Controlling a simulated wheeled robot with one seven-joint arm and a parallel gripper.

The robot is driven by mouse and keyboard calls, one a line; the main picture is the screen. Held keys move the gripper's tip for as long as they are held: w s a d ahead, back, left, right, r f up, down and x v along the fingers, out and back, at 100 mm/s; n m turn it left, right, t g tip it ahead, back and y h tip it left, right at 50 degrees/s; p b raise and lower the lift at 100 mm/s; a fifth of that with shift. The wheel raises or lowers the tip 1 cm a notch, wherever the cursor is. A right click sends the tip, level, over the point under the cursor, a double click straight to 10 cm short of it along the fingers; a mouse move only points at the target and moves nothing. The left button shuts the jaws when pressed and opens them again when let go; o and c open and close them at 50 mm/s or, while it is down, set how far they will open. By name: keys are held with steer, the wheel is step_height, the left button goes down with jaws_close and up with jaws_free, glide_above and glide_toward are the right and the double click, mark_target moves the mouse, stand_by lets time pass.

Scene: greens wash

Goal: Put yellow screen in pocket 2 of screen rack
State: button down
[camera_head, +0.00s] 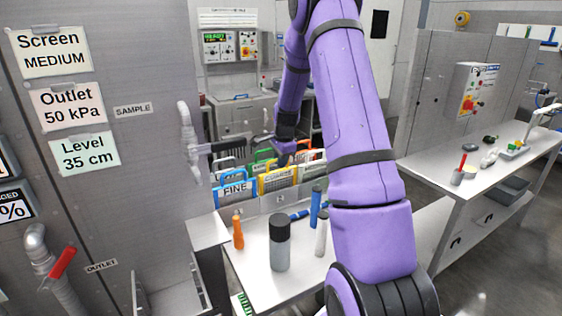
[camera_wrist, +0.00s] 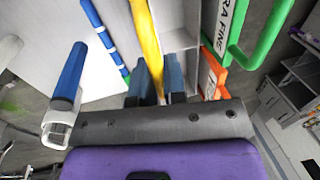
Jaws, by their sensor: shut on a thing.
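The yellow screen (camera_head: 277,181), lettered "COARSE", stands upright in the head view, between the blue "FINE" screen (camera_head: 235,190) and paler frames on the right. My gripper (camera_head: 284,152) is above it in the head view. In the wrist view the yellow screen (camera_wrist: 146,40) runs between the two dark fingertips (camera_wrist: 158,82), which are shut on it. The screen rack (camera_wrist: 178,40) shows as pale dividers beside it in the wrist view. Whether the screen's lower edge is seated in a pocket, and which one, I cannot tell.
A green "ULTRA FINE" screen (camera_wrist: 232,35) and an orange frame (camera_wrist: 212,75) stand close on the right in the wrist view. Another bench (camera_head: 490,185) stands right.

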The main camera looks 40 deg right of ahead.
steer(key=shift+f, duration=0.25)
steer(key=c, duration=1.6)
jaws_free()
steer(key=shift+f, duration=0.1)
steer(key=o, duration=0.4)
